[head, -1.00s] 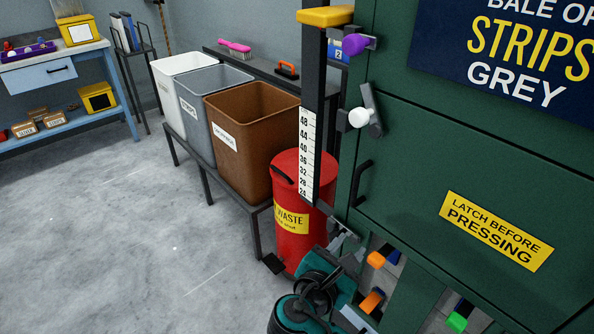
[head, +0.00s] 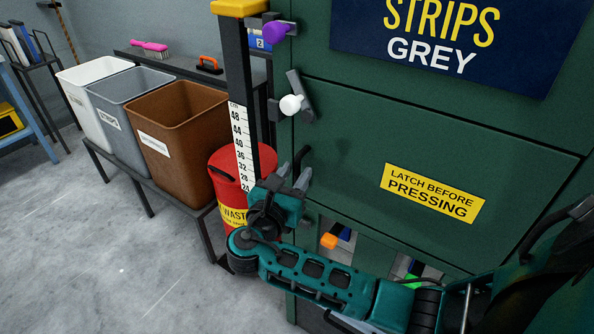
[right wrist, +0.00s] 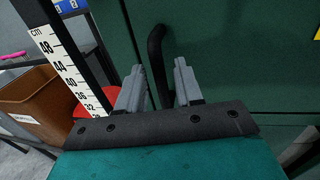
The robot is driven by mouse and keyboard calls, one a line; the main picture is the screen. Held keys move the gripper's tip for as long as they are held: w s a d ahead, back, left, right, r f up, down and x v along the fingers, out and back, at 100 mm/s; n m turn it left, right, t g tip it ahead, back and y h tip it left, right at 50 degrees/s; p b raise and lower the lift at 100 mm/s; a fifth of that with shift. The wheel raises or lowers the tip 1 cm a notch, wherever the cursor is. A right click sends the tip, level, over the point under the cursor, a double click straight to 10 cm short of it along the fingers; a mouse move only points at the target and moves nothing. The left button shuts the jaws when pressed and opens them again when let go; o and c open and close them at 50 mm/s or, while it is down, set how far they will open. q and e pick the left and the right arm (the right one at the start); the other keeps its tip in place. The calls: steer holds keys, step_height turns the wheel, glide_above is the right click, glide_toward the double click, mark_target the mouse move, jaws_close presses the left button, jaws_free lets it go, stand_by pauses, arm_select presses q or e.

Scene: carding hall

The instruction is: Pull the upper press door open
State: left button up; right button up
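The upper press door (head: 350,130) is a dark green panel with a yellow "LATCH BEFORE PRESSING" label (head: 433,192). It looks flush with the press front. Its dark upright handle (head: 302,155) is at the left edge, partly hidden by my right gripper (head: 292,176). A white knob (head: 291,104) on a grey tilted lever (head: 301,92) sits above the handle. In the right wrist view, my right gripper (right wrist: 157,84) is open, and the handle (right wrist: 156,50) shows between its fingers. I cannot tell whether the fingers reach around it. My left gripper is out of view.
A height scale post (head: 241,130) and red waste bin (head: 262,165) stand close left of the handle. Brown (head: 185,150), grey and white bins stand farther left on a rack. A purple knob (head: 276,31) is above. The floor at left is clear.

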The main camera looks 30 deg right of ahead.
steer(key=shift+x, duration=0.9)
steer(key=shift+c, duration=0.2)
jaws_close()
